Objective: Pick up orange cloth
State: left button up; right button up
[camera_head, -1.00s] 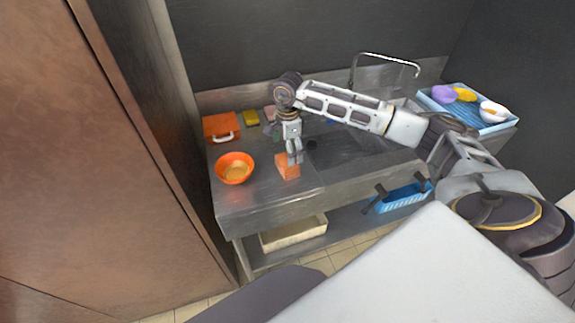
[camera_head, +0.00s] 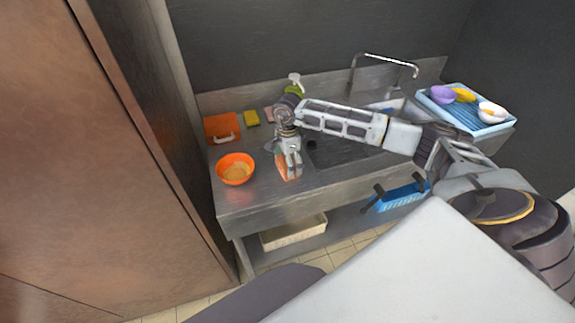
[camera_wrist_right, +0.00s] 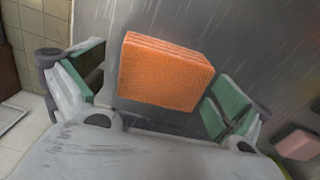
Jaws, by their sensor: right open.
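The orange cloth (camera_head: 282,172) is a folded block on the steel counter (camera_head: 262,200), to the right of the orange bowl (camera_head: 235,168). In the head view my right gripper (camera_head: 290,172) points down over it and hides part of it. In the right wrist view the cloth (camera_wrist_right: 165,72) lies between the two green-padded fingers of the open gripper (camera_wrist_right: 160,84). A gap shows on each side, wider toward the left finger. My left gripper is not in view.
A sink with a tap (camera_head: 385,60) lies to the right, then a blue tray (camera_head: 440,106) with bowls. An orange board (camera_head: 220,126), a yellow sponge (camera_head: 251,118), a pink sponge (camera_head: 268,114) and a green bottle (camera_head: 294,90) stand at the back.

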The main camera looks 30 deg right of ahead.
jog(key=shift+f, duration=0.1)
dwell(0.4)
jog(key=c, duration=0.9)
jog(key=shift+r, duration=0.2)
jog(key=shift+r+b, duration=0.95)
jog(key=shift+r, duration=3.9)
jog(key=o, duration=0.4)
jog(key=shift+c, duration=1.4)
